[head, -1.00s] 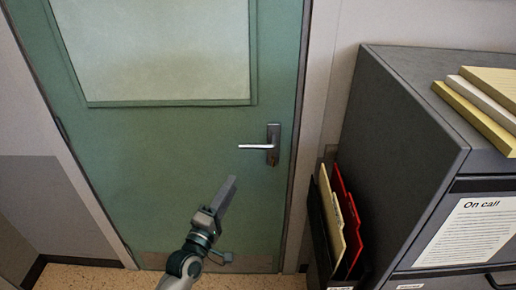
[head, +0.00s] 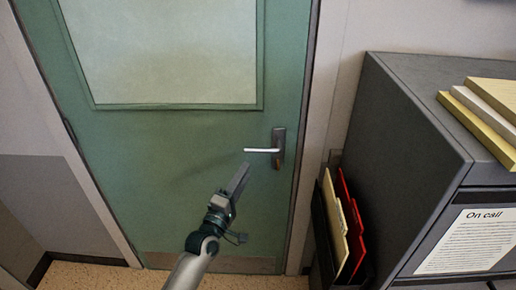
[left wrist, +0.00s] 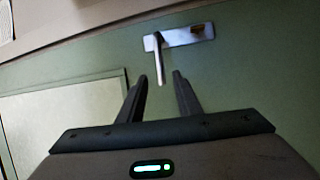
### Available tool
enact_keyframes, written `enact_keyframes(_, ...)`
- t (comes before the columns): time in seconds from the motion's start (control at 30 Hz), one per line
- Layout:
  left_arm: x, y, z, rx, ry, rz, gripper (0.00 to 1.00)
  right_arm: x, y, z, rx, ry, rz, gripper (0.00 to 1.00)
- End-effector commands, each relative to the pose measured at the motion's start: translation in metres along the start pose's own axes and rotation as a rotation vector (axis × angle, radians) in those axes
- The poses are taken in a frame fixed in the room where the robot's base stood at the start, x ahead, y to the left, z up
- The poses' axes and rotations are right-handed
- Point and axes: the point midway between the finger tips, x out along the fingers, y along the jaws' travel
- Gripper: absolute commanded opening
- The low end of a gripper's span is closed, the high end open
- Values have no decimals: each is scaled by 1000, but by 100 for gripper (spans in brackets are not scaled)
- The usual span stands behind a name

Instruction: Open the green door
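The green door (head: 180,150) stands shut in its frame, with a pale window panel (head: 165,50) in its upper part. Its silver lever handle (head: 262,150) sits on a dark plate at the right edge and points left. My left gripper (head: 241,170) is just below the handle's free end in the head view. In the left wrist view the gripper (left wrist: 160,90) is open, and the end of the lever (left wrist: 160,62) shows between its fingertips. I cannot tell whether they touch it. My right gripper is not in view.
A grey cabinet (head: 405,150) stands right of the door with stacked papers (head: 485,115) on top. A dark file holder (head: 322,235) with red and cream folders is between cabinet and door. Speckled floor (head: 95,278) shows at the bottom left.

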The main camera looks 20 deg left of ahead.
Motion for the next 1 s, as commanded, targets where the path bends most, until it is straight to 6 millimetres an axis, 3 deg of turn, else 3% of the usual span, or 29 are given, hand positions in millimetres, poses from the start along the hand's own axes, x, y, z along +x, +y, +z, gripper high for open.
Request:
enact_keyframes(0.1, 24, 3, 0, 0, -1, 0, 32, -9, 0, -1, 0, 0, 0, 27)
enact_keyframes(0.5, 91, 1, 0, 2, -1, -1, 32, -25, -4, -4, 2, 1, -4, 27)
enact_keyframes(0.7, 108, 0, 0, 1, 0, -1, 32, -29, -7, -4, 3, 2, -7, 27)
enact_keyframes(1.0, 112, -1, 0, 1, -1, -1, 32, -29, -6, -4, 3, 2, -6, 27)
